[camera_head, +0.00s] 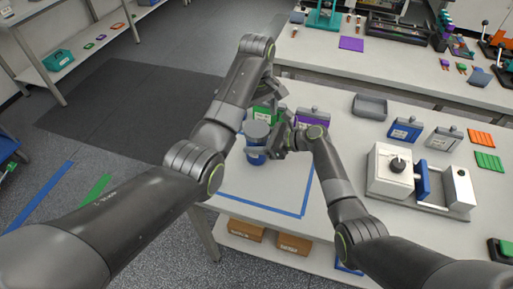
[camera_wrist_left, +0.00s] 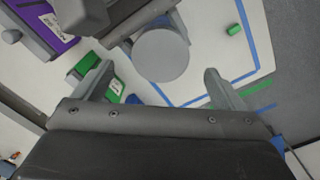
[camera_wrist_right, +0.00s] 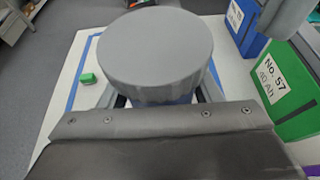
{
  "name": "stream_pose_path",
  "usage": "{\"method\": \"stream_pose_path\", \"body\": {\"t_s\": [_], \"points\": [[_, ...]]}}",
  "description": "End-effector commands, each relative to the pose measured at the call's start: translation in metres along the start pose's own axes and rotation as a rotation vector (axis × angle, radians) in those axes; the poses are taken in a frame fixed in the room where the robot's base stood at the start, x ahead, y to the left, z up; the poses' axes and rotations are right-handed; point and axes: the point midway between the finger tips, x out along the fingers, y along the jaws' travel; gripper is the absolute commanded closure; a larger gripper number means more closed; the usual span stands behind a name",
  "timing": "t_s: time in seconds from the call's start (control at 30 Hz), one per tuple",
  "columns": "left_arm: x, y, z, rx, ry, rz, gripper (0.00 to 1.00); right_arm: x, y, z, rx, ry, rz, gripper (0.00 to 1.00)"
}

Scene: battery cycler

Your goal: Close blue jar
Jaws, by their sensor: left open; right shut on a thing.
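The blue jar (camera_head: 256,153) stands upright inside the blue taped outline on the table, with a round grey lid (camera_head: 257,130) on its top. The lid shows from above in the left wrist view (camera_wrist_left: 161,55) and close up in the right wrist view (camera_wrist_right: 155,48). My right gripper (camera_head: 270,150) is shut on the jar's body, below the lid. My left gripper (camera_wrist_left: 160,85) is open and empty, above the jar; its fingers are spread wider than the lid and apart from it. I cannot tell how tightly the lid sits.
Behind the jar stand a green box (camera_wrist_right: 280,88), a blue box (camera_wrist_right: 243,22) and a purple box (camera_head: 313,117). A small green block (camera_wrist_right: 88,78) lies near the tape. A white machine (camera_head: 395,172) stands at the right. The table's front taped area is clear.

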Motion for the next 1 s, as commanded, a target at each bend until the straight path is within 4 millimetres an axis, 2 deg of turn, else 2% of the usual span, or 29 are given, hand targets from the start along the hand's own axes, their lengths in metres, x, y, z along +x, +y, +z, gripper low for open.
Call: {"method": "stream_pose_path", "body": {"t_s": [0.13, 0.4, 0.53, 0.87, 1.0], "points": [[-0.002, 0.0, -0.001, -0.019, 0.001, 0.0, 0.12, 0.0, 0.0, 0.0, 0.0, 0.001, -0.001, 1.0], [-0.027, 0.001, -0.001, -0.22, 0.001, 0.001, 0.12, 0.0, 0.0, -0.001, 0.0, 0.001, -0.001, 1.0], [-0.034, 0.0, -0.001, -0.275, 0.0, 0.0, 0.12, 0.0, 0.0, -0.001, 0.0, 0.001, -0.001, 1.0], [-0.034, 0.0, -0.001, -0.284, 0.0, -0.001, 0.12, 0.0, -0.001, 0.0, 0.0, 0.001, -0.001, 1.0], [-0.024, 0.0, 0.0, -0.283, -0.002, -0.002, 0.12, 0.0, -0.001, 0.0, 0.0, 0.001, -0.001, 1.0]]}}
